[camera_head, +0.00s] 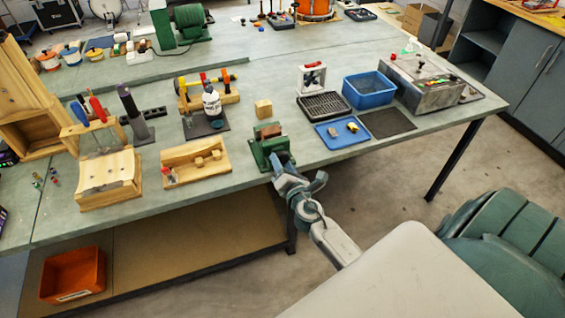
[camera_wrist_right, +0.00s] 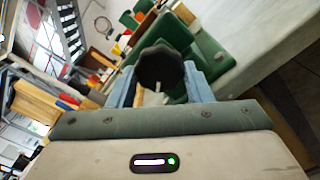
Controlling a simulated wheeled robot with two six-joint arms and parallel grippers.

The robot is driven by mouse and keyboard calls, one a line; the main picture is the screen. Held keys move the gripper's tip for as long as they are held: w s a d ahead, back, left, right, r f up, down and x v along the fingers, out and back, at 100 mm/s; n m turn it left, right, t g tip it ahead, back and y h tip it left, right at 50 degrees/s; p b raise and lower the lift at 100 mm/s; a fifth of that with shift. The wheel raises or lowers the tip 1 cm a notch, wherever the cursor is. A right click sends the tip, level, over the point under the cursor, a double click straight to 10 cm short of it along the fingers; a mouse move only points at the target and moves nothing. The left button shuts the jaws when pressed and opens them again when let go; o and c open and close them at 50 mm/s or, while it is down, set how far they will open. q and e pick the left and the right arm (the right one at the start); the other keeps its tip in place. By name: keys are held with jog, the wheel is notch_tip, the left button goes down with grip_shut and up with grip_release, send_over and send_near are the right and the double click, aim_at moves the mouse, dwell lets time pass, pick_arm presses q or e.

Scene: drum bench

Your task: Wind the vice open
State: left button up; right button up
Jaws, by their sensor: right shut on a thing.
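The green vice (camera_head: 262,152) stands at the front edge of the bench, with a brown piece (camera_head: 271,131) at the top of its jaws. How far its jaws stand apart is hard to tell. In the right wrist view, the vice's green body (camera_wrist_right: 207,58) lies behind a round black knob (camera_wrist_right: 160,66) at the handle end. My right gripper (camera_head: 282,166) reaches up to the front of the vice. Its two blue-grey fingers are on either side of the knob and shut on it. The knob is hidden by the gripper in the head view. My left gripper is not seen.
A wooden cube (camera_head: 263,109) sits just behind the vice. A bottle (camera_head: 212,103) stands further back.

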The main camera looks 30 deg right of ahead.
jog(key=shift+r+n, duration=0.2)
jog(key=shift+n, duration=0.3)
jog(key=shift+w, duration=0.1)
jog(key=o, duration=0.9)
jog(key=shift+o, duration=0.4)
jog(key=shift+w+f, duration=0.1)
jog(key=shift+f, duration=0.1)
jog(key=b+v, duration=0.2)
jog(key=v, duration=0.9)
jog(key=shift+b, duration=0.4)
jog(key=shift+w, duration=0.1)
